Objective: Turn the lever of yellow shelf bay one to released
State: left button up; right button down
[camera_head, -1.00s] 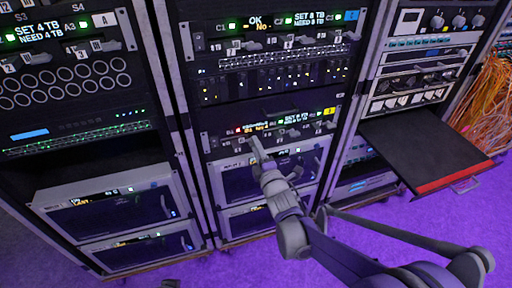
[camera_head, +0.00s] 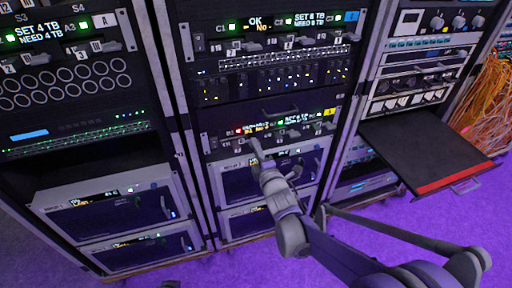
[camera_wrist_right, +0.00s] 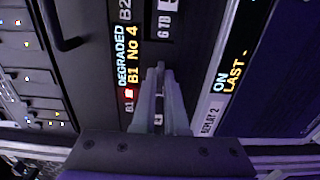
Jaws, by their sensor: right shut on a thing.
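The yellow-tagged shelf (camera_head: 329,113) is a dark panel low in the middle rack, with small displays and a row of levers. At its left end, bay one has a red light (camera_wrist_right: 129,93), also visible in the head view (camera_head: 239,131). The display beside it (camera_wrist_right: 131,59) reads "DEGRADED" and "B1 No 4" in the wrist view. My right gripper (camera_head: 255,144) is at the bay one end of this shelf. In the wrist view its two fingers (camera_wrist_right: 160,75) are close together, shut on the bay one lever, which they mostly hide. My left gripper is not in view.
Above is the blue-tagged shelf (camera_head: 350,16) with its own levers. Below are units with large dark windows (camera_head: 244,184). A black pull-out tray with a red front strip (camera_head: 462,177) juts from the right rack. Orange cables (camera_head: 492,95) hang at far right.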

jog(key=shift+m, duration=0.3)
jog(key=m+b, duration=0.3)
jog(key=m, duration=1.4)
jog(key=shift+m, duration=0.3)
dwell(0.4)
jog(key=c, duration=0.9)
grip_release()
jog(key=shift+c, duration=0.2)
jog(key=shift+s, duration=0.1)
